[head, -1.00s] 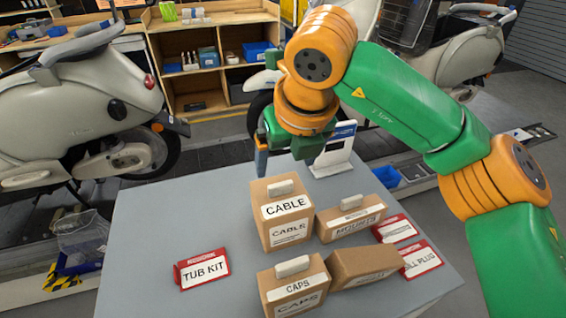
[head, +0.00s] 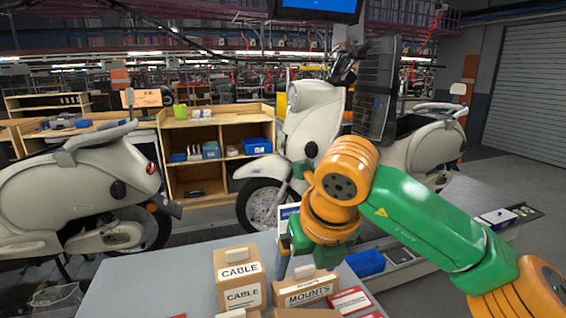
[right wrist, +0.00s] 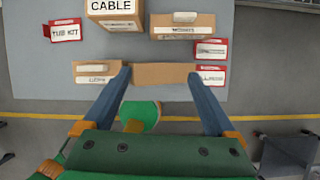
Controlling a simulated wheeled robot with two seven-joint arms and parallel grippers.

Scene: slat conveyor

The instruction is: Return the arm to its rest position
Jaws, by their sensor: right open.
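My right arm (head: 430,225), green and orange, reaches in from the right in the head view. Its gripper (head: 284,262) hangs above the table, just right of the CABLE box (head: 240,272). In the right wrist view the two blue fingers (right wrist: 159,76) are spread wide with nothing held between them. Below and beyond the fingertips lies a brown box (right wrist: 163,70), apart from them as far as I can tell. My left gripper is not in view.
The grey table (head: 150,275) carries a MOUNTS box (head: 306,292), a CAPS box (right wrist: 90,80), a TUB KIT sign (right wrist: 66,31) and red-edged cards (right wrist: 211,50). A blue bin (head: 365,263) is behind the table. Scooters (head: 75,205) stand beyond.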

